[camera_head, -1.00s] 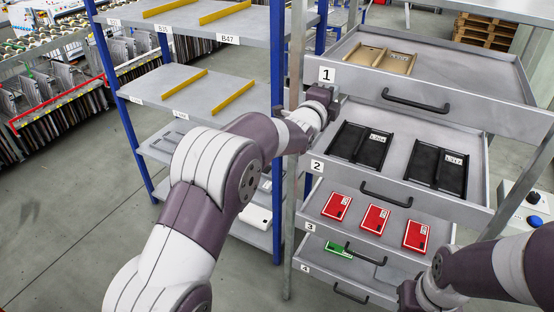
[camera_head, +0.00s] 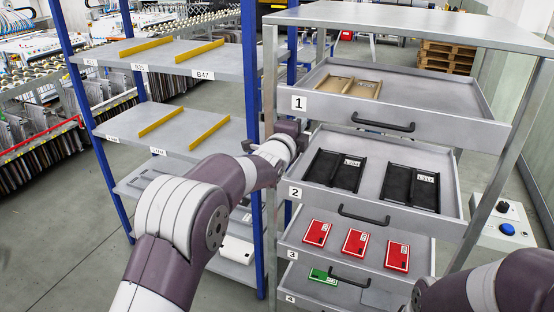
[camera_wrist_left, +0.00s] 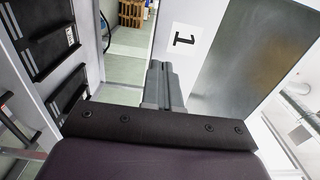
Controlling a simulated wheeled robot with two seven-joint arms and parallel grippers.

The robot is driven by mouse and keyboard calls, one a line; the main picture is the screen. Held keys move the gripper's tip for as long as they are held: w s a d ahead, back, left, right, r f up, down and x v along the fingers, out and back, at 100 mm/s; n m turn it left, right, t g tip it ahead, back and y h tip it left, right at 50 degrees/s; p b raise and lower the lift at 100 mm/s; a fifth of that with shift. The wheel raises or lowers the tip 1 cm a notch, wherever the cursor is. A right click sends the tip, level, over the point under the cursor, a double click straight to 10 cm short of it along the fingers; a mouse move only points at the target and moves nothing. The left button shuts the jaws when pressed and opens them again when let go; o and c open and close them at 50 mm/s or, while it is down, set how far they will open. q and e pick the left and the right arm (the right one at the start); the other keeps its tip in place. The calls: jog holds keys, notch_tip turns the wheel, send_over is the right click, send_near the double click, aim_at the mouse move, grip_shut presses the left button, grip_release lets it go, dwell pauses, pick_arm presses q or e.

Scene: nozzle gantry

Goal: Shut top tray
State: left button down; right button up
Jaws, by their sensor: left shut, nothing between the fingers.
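The top tray (camera_head: 470,126) is the grey drawer marked 1, pulled out from the frame. It has a black handle (camera_head: 383,122) on its front and a tan holder (camera_head: 349,87) inside. My left gripper (camera_head: 300,138) is just below the number 1 label, near the left end of the tray front. In the left wrist view its fingers (camera_wrist_left: 164,68) are together and empty, beside the face with the 1 label (camera_wrist_left: 185,40). I cannot tell whether they touch it. My right arm comes in at the lower right; its fingers do not show.
Tray 2 (camera_head: 452,205) with black holders, tray 3 (camera_head: 425,245) with red boxes and a lower tray 4 (camera_head: 300,298) with a green item also stick out. A blue-posted shelf (camera_head: 215,60) stands close on the left. A button box (camera_head: 500,228) is at the right.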

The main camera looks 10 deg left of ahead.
pick_arm(q)
jog(key=b+v, duration=0.4)
jog(key=v, duration=0.6)
jog(key=s+a+f+n+g+y, duration=0.2)
jog(key=s+f+n+g, duration=0.3)
jog(key=f, duration=0.4)
jog(key=s+a+f+n+g+y, duration=0.2)
jog(key=s+a+f+n+g, duration=0.15)
jog(key=f+n, duration=0.45)
jog(key=s+a+f+n+g, duration=0.2)
jog(key=s+f, duration=0.1)
jog(key=s, duration=0.5)
jog(key=s+a+f+n+g, duration=0.2)
jog(key=s+f+n+g, duration=0.1)
jog(key=s, duration=0.4)
jog(key=s+a+f+n+g+y, duration=0.1)
jog(key=s+a+f+n+g, duration=0.1)
jog(key=s, duration=0.6)
notch_tip(320, 180, down, 3)
jog(key=shift+s+a+r+n, duration=0.2)
jog(key=shift+s+n, duration=0.1)
jog(key=shift+n, duration=0.2)
pick_arm(e)
notch_tip(320, 180, down, 4)
jog(key=shift+f, duration=0.2)
pick_arm(q)
jog(key=shift+d+g, duration=0.15)
jog(key=shift+g, duration=0.1)
pick_arm(e)
jog(key=shift+s, duration=0.1)
